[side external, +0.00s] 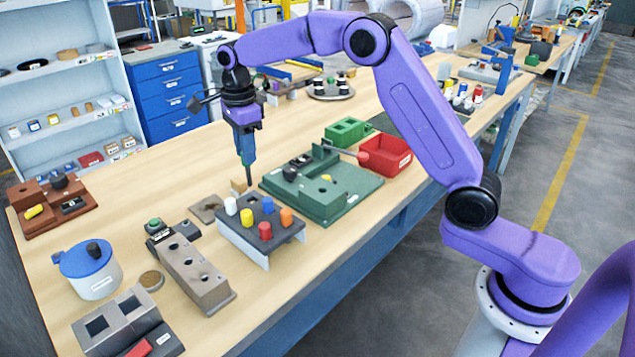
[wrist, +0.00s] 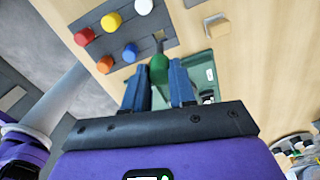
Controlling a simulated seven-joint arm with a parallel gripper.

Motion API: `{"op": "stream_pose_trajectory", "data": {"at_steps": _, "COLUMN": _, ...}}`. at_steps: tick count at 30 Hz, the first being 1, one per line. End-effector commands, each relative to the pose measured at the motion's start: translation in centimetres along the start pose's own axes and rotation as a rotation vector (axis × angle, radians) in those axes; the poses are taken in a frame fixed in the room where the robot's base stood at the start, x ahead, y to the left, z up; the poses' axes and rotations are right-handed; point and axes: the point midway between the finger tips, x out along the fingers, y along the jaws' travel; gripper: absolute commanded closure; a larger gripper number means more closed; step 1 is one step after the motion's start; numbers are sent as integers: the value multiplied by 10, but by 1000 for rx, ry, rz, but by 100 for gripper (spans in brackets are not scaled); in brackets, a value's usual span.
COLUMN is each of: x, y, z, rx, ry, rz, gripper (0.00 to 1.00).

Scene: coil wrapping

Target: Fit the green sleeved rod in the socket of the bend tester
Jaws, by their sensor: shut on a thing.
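My gripper (side external: 247,165) points down above the back edge of the grey rod rack (side external: 283,238). In the wrist view, my gripper (wrist: 159,74) is shut on the green sleeved rod (wrist: 158,68), which sits between the blue fingers. A thin dark length shows below the fingers in the side view; whether its lower end is clear of the rack I cannot tell. A green fixture (side external: 345,202), apparently the bend tester, lies right of the rack, with a lever and red handle (side external: 362,157). I cannot tell which of its openings is the socket.
The rack holds white, yellow, blue, red and orange rods. A small tan block (side external: 238,186) is close behind my gripper. A grey block with holes (side external: 195,275) stands left of the rack.

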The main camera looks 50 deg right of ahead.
Motion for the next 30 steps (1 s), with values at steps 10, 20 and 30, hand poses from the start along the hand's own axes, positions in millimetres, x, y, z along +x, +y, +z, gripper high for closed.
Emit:
{"op": "stream_pose_trajectory", "data": {"at_steps": 10, "x": -2, "y": 1, "z": -6, "rx": -3, "ry": 0, "rz": 0, "gripper": 100}}
{"op": "stream_pose_trajectory", "data": {"at_steps": 20, "x": -22, "y": 26, "z": -90, "rx": -75, "ry": -1, "rz": -2, "gripper": 100}}
{"op": "stream_pose_trajectory", "data": {"at_steps": 30, "x": -30, "y": 63, "z": -154, "rx": -149, "ry": 0, "rz": -2, "gripper": 100}}
